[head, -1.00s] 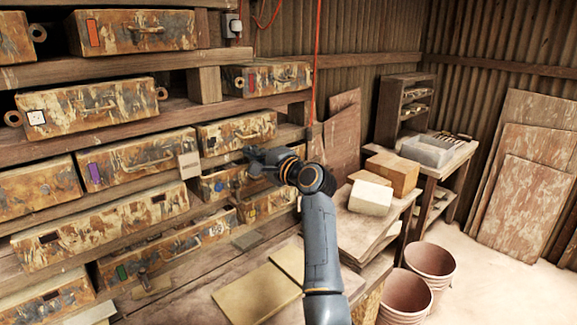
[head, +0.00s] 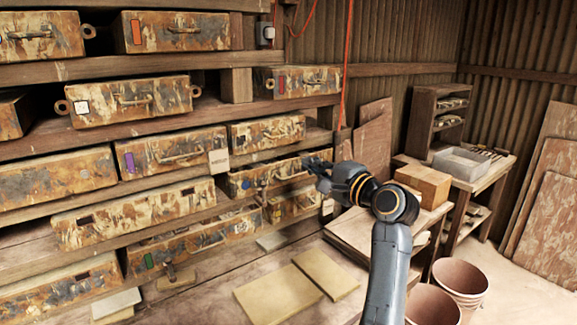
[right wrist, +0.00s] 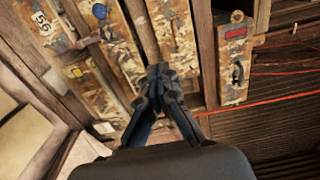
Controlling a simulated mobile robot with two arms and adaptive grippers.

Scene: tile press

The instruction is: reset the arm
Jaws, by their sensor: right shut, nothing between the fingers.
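My right gripper (head: 316,163) reaches in from the lower right of the head view. It stands in front of the right end of the drawer with the blue dot (head: 262,181) and holds nothing. In the right wrist view its two fingers (right wrist: 158,72) meet at the tips. I cannot tell the exact gap between the fingertips and the drawer fronts behind them. My left gripper is not in view.
Rusty drawers fill the shelves at left, one with a red tag (head: 308,81). Flat tan slabs (head: 279,293) lie on the bench below. A cardboard-coloured block (head: 423,184), a grey bin (head: 460,163) and brown buckets (head: 460,281) are at right.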

